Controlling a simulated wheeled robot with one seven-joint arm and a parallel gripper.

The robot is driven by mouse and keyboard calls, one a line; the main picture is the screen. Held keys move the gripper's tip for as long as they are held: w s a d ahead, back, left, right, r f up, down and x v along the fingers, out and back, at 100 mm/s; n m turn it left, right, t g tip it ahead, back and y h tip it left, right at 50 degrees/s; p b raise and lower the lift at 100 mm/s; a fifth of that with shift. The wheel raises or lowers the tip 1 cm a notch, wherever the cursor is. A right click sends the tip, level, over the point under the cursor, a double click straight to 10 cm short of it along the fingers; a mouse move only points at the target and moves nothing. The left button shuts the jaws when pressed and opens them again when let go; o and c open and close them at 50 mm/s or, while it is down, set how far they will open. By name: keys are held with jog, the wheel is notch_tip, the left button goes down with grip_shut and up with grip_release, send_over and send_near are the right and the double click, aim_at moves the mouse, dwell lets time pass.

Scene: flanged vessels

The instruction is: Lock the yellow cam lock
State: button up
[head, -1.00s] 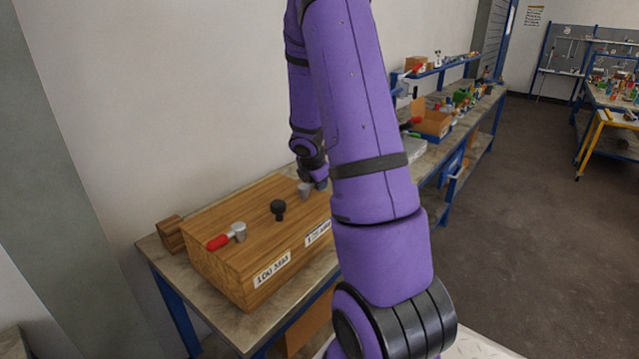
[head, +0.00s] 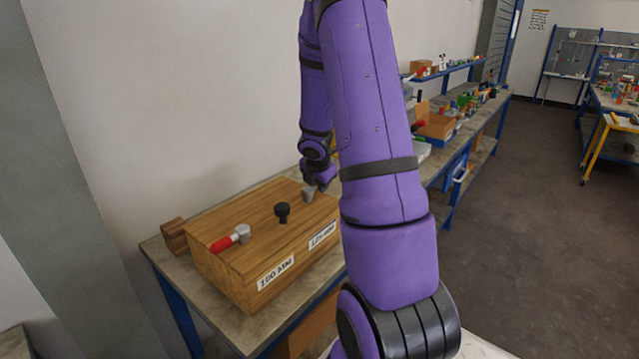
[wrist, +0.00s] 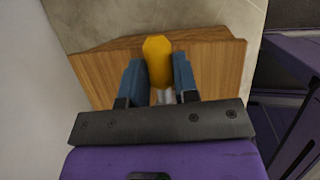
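The yellow cam lock's handle (wrist: 158,62) shows in the wrist view, with a grey metal part below it. My gripper (wrist: 160,75) has its two blue fingers on either side of the handle, very close to it. I cannot tell whether they press on it. In the head view my gripper (head: 318,182) is low over the far right end of the wooden box (head: 235,277), beside a grey metal hub (head: 308,195). The yellow handle is hidden there, behind my gripper and arm.
A red-handled lever (head: 231,239) and a black knob (head: 282,211) stand on the same box top. A small wooden block (head: 174,236) sits behind its left end. The wall is close behind. The bench continues to the right with clutter.

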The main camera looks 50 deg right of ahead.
jog(key=o, duration=0.4)
jog(key=v, duration=1)
jog(key=shift+a+r, duration=0.2)
jog(key=shift+r, duration=0.2)
jog(key=s+a+r+m+t, duration=0.1)
jog(key=s+a+r+m, duration=0.3)
jog(key=a, duration=0.4)
jog(key=s+a+r+m+y, duration=0.1)
jog(key=s+a+r+m, duration=0.1)
jog(key=a+r+m, duration=0.4)
jog(key=s+a+r+m+t, duration=0.1)
jog(key=s+a+r+m, duration=0.25)
jog(key=a, duration=0.55)
jog(key=s+a+r+m+y, duration=0.2)
jog(key=s+a+m+y, duration=0.1)
jog(key=s+a, duration=0.4)
jog(key=shift+s+r+m, duration=0.2)
jog(key=shift+s+m, duration=0.45)
jog(key=shift+s, duration=0.15)
